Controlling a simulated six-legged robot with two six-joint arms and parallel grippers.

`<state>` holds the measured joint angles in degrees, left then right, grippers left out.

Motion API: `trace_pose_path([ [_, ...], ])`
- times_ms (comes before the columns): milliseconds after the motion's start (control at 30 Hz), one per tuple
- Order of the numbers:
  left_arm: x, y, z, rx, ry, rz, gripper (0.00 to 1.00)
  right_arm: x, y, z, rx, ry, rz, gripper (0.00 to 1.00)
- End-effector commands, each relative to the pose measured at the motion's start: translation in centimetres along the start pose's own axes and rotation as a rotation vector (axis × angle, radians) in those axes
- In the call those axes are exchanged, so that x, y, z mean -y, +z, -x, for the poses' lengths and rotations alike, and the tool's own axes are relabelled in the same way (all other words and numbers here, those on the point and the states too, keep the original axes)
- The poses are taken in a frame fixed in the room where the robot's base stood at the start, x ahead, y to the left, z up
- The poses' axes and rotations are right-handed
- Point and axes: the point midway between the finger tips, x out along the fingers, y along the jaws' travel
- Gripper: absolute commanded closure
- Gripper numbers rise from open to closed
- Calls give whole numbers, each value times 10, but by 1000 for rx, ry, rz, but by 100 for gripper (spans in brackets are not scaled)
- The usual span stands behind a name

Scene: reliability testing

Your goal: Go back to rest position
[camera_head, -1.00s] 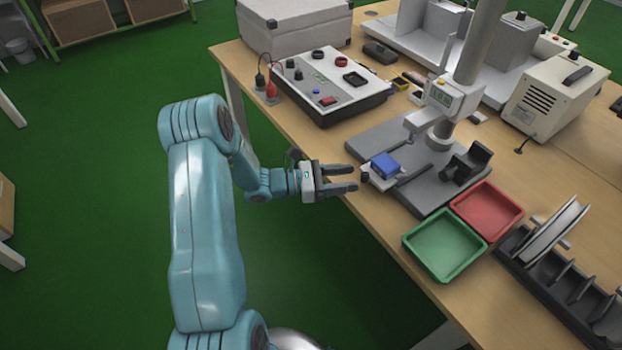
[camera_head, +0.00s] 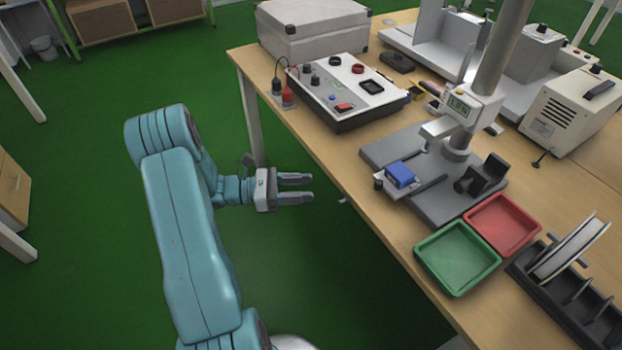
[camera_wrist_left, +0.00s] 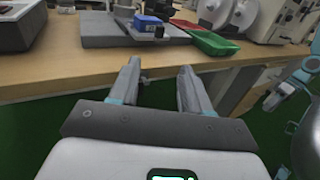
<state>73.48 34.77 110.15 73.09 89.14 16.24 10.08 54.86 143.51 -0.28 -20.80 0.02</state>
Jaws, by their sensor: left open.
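My left gripper (camera_head: 296,189) is open and empty in the head view. It hangs over the green floor, left of the table's (camera_head: 345,200) near edge and apart from it. Its two fingers point right, toward the table. In the left wrist view the open fingers (camera_wrist_left: 158,85) point at the table edge with nothing between them. My right gripper does not show in the head view; a teal arm part shows at the right edge of the left wrist view.
On the table are a test stand with a blue block (camera_head: 400,174), a green tray (camera_head: 458,258), a red tray (camera_head: 503,224), a control box (camera_head: 350,90), a grey case (camera_head: 313,28) and a black rack (camera_head: 570,300). The green floor (camera_head: 90,120) left of my arm is clear.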

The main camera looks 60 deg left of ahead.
Motion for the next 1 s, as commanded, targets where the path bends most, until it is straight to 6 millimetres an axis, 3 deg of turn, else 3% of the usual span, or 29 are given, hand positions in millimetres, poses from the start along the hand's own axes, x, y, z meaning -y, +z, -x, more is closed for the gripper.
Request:
trace_pose_path([
  [267,2,-2,-3,-6,-8,2,52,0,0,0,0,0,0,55],
  [367,18,-14,-20,-59,-76,14,52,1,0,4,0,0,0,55],
  [467,61,-43,-53,-185,-243,15,52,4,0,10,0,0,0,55],
  [567,130,-81,-82,-363,-512,-54,52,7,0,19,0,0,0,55],
  [600,160,-96,-88,-436,-639,-113,52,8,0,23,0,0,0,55],
  [700,227,-130,-86,-591,-972,-355,52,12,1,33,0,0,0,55],
  [800,266,-152,-79,-655,-1262,-698,52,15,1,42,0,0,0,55],
  [1000,301,-163,-100,-515,-1560,-1405,52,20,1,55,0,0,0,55],
])
